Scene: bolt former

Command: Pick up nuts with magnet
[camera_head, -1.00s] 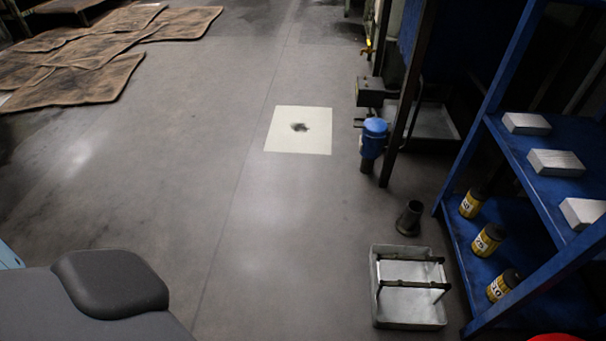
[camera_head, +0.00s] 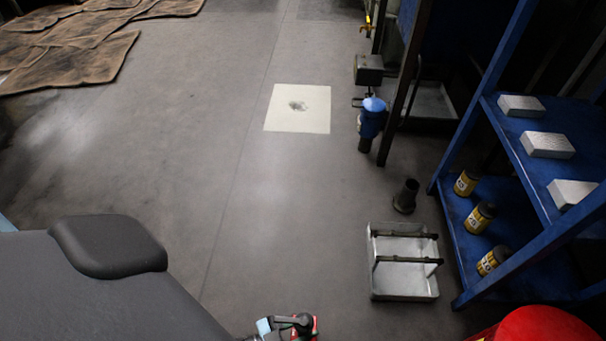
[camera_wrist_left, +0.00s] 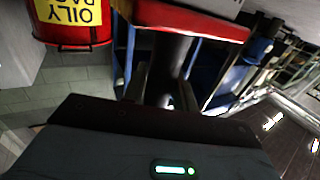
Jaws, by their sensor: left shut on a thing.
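A pale square sheet (camera_head: 280,115) lies on the floor ahead, with a small grey-dark cluster (camera_head: 298,105) near its middle; it is too small to tell whether these are nuts. My left gripper (camera_head: 285,325) shows at the bottom edge of the head view, with a bit of red beside it. In the left wrist view my left gripper (camera_wrist_left: 165,85) is shut on the dark round handle of a red-edged block, which looks like the magnet (camera_wrist_left: 195,20). The magnet is well short of the sheet. My right gripper is not in view.
A metal tray with crossbars (camera_head: 402,284) and a dark cup-like part (camera_head: 405,196) stand on the floor at right. A blue shelf (camera_head: 470,235) holds yellow jars and metal blocks. A red bin (camera_head: 540,325) is at bottom right. Floor between me and the sheet is clear.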

